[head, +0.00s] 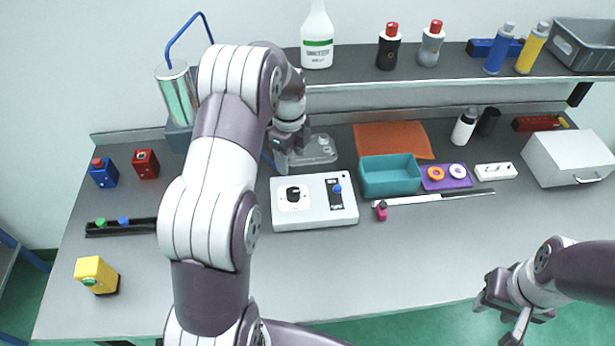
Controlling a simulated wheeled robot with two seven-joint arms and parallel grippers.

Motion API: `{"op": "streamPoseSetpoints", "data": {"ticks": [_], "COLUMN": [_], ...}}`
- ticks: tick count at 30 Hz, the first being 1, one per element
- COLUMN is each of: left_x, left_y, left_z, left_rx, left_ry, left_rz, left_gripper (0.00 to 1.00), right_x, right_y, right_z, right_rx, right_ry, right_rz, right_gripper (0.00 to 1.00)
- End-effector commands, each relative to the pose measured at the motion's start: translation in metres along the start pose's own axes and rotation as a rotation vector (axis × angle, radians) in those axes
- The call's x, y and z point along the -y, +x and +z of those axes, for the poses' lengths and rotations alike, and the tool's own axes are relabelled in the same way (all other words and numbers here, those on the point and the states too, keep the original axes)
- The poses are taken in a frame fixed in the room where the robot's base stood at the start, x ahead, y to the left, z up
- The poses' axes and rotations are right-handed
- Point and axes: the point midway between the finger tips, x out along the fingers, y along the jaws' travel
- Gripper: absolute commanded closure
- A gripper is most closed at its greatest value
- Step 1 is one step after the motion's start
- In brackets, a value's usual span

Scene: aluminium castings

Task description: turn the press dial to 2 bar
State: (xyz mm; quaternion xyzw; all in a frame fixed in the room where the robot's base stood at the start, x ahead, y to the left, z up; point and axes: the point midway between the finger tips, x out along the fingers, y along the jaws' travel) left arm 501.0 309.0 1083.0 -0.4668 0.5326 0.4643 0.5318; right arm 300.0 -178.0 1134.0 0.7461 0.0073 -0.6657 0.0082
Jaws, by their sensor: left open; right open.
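A light grey box with a black dial (293,194) on a white plate stands in the middle of the bench; I take it to be the press control box (314,216). A blue-topped lever or knob (337,189) sits on a black strip at its right. The dial's setting is too small to read. My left gripper (282,162) is above and behind the dial, pointing down, apart from it and open. My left arm crosses the view left of the box. My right gripper (502,318) is open and empty at the bench's front right edge.
A teal bin (390,176) and a purple tray (447,184) with two rings stand right of the box. A clear lidded dish (318,149) lies behind it. A shelf with bottles (317,40) runs above the back.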

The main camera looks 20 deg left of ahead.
Motion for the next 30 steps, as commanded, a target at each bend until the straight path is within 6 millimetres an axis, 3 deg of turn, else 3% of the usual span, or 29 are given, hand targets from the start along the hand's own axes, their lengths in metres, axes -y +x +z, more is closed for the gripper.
{"op": "streamPoseSetpoints", "data": {"ticks": [4,7,15,19,24,30], "left_x": [-0.002,-0.003,-0.003,-0.003,-0.002,-0.002], "left_y": [0.004,0.018,0.086,0.109,0.124,0.127], "left_z": [-0.001,-0.001,-0.002,-0.002,-0.001,-0.001], "left_rx": [-0.004,-0.005,-0.005,-0.004,-0.003,-0.002], "left_ry": [0.1,0.106,0.103,0.103,0.102,0.102], "left_rz": [0.008,0.011,0.011,0.008,0.006,0.005], "left_gripper": [0.36,0.36,0.36,0.36,0.36,0.36], "right_x": [0.0,0.0,0.0,0.0,0.0,0.0], "right_y": [-0.002,-0.009,-0.032,-0.037,-0.039,-0.039], "right_z": [0.0,-0.001,-0.004,-0.004,-0.005,-0.005], "right_rx": [0.0,0.0,0.0,0.0,0.0,0.0], "right_ry": [0.0,0.0,0.0,0.0,0.0,0.0], "right_rz": [0.0,0.0,0.0,0.0,0.0,0.0], "right_gripper": [0.57,0.57,0.57,0.57,0.57,0.57]}}
